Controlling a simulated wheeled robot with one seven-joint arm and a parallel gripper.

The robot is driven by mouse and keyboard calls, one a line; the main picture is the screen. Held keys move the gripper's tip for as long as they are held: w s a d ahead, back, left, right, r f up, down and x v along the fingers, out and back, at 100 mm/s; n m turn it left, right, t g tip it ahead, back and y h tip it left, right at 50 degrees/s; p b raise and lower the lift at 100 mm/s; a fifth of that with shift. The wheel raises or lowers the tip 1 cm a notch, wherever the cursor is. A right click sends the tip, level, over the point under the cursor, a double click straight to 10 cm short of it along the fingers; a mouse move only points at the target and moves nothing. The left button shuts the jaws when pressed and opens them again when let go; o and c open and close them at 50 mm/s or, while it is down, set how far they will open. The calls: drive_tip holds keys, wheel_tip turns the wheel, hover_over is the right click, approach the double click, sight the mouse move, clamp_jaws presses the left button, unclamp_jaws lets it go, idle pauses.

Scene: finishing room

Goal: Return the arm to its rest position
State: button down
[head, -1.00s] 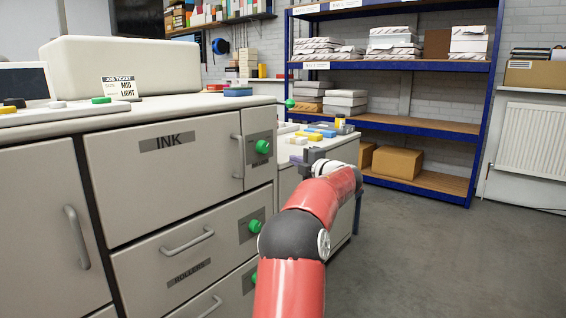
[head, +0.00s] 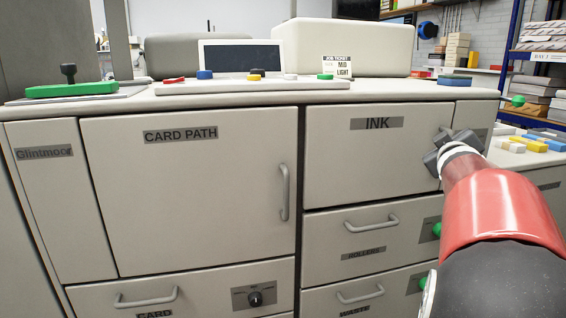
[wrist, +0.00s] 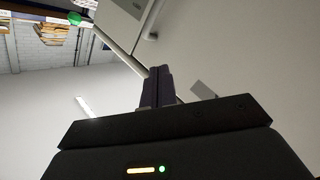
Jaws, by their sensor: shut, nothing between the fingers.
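My red arm reaches in from the lower right in the head view. My gripper (head: 452,146) is dark grey and sits in front of the right end of the machine's INK panel (head: 350,165), covering part of it. In the wrist view my gripper's fingers (wrist: 157,88) are together with nothing between them. The pale machine front fills much of the wrist view close by. I cannot tell whether the gripper touches it.
The machine has a CARD PATH door (head: 195,200), a ROLLERS drawer (head: 350,232) and a lever on a green base (head: 72,90). A job ticket (head: 337,67) stands on top. A side table with coloured blocks (head: 535,144) and a blue shelf are at right.

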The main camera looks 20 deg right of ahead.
drive_tip(key=s+a+f+m+g+y, duration=0.1)
drive_tip(key=a+f+y, duration=0.15)
drive_tip(key=a, duration=0.45)
drive_tip(key=s+a+f+m+g+y, duration=0.1)
drive_tip(key=a+f, duration=0.2)
drive_tip(key=a, duration=0.3)
drive_tip(key=s+a+f+g+y, duration=0.2)
drive_tip(key=s+a+f, duration=0.4)
drive_tip(key=a, duration=0.3)
drive_tip(key=s+a+f+g+y, duration=0.2)
drive_tip(key=s+a+f, duration=0.4)
drive_tip(key=a, duration=0.3)
drive_tip(key=s+a+f+n+g+y, duration=0.1)
drive_tip(key=s+a+f+g+y, duration=0.1)
drive_tip(key=s+a+f, duration=0.4)
drive_tip(key=s+a+y, duration=0.1)
drive_tip(key=a, duration=0.2)
drive_tip(key=shift+a+f, duration=0.3)
drive_tip(key=shift+y, duration=0.25)
